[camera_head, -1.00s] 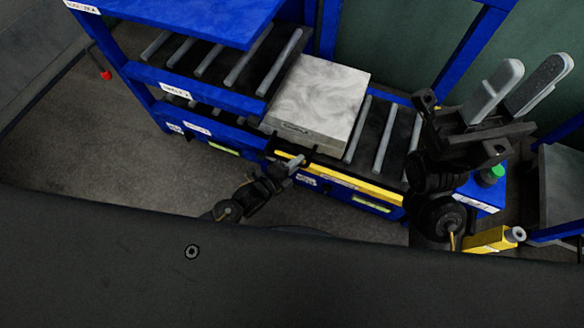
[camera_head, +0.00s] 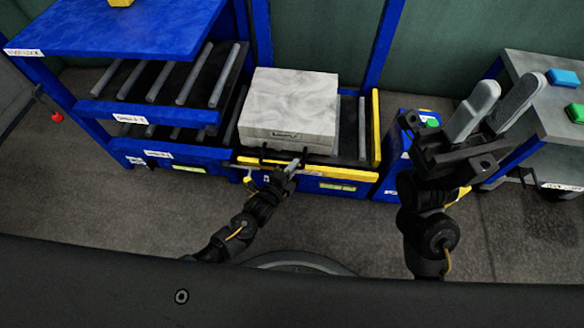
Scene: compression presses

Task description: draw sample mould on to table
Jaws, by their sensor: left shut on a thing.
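The sample mould, a pale grey mottled block with a label on its front face (camera_head: 290,108), sits on the roller table with the yellow front edge (camera_head: 349,173). My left gripper (camera_head: 284,160) is at the block's front lower edge, shut on what looks like its front handle; the fingers are small and partly hidden. My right gripper (camera_head: 490,112) is raised at the right with its two grey fingers apart, open and empty.
A blue rack with roller shelves (camera_head: 165,85) stands left of the mould. A blue box with a green button (camera_head: 432,122) is right of the table. A grey table (camera_head: 545,100) with blue and green blocks is at the far right. Dark floor lies in front.

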